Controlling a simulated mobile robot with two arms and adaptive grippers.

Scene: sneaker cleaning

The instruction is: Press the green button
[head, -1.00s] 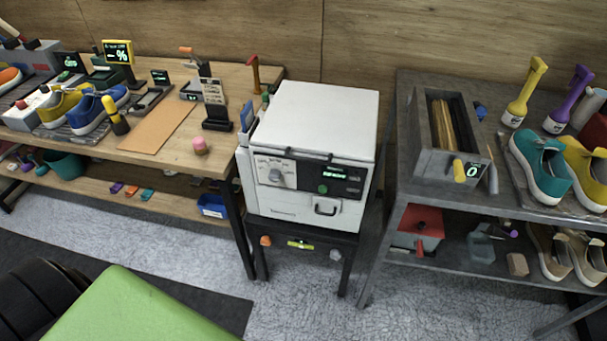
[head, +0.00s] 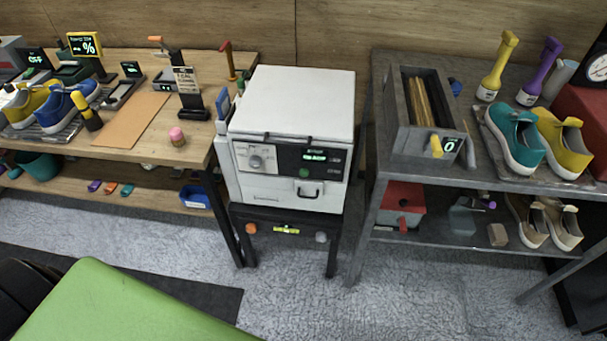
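A green button (head: 303,172) sits on the dark control panel on the front of a white box-shaped machine (head: 290,100) in the middle of the head view. Nothing covers the button. Neither of my grippers shows in the view.
The machine stands on a dark stand (head: 285,217). A wooden bench (head: 205,72) with sneakers is at left, a grey shelf (head: 386,180) with shoes at right. A green padded surface (head: 130,305) fills the lower left. The grey floor before the stand is clear.

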